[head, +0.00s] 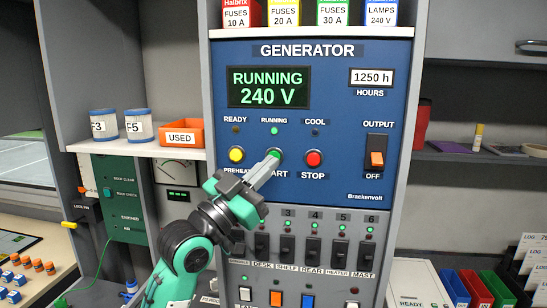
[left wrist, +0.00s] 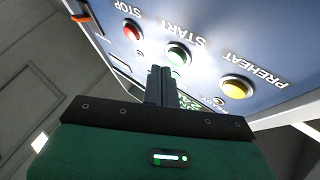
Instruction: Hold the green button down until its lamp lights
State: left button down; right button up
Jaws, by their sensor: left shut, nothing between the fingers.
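The green START button sits on the blue generator panel (head: 330,185), between the yellow PREHEAT button (head: 236,155) and the red STOP button (head: 314,159). The display (head: 268,87) reads RUNNING 240 V. My right gripper is not in view.
The READY lamp (head: 235,131) and COOL lamp (head: 315,132) look dark. The orange OUTPUT switch (head: 377,157) is at the panel's right, by the OFF label. A row of black breaker switches (head: 312,250) lies below. An orange USED bin (head: 182,133) stands on the left shelf.

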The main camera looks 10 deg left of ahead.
pick_arm(q)
jog(key=s+p, duration=0.1)
jog(key=s, duration=0.4)
jog(key=shift+a, duration=0.1)
dwell(0.4)
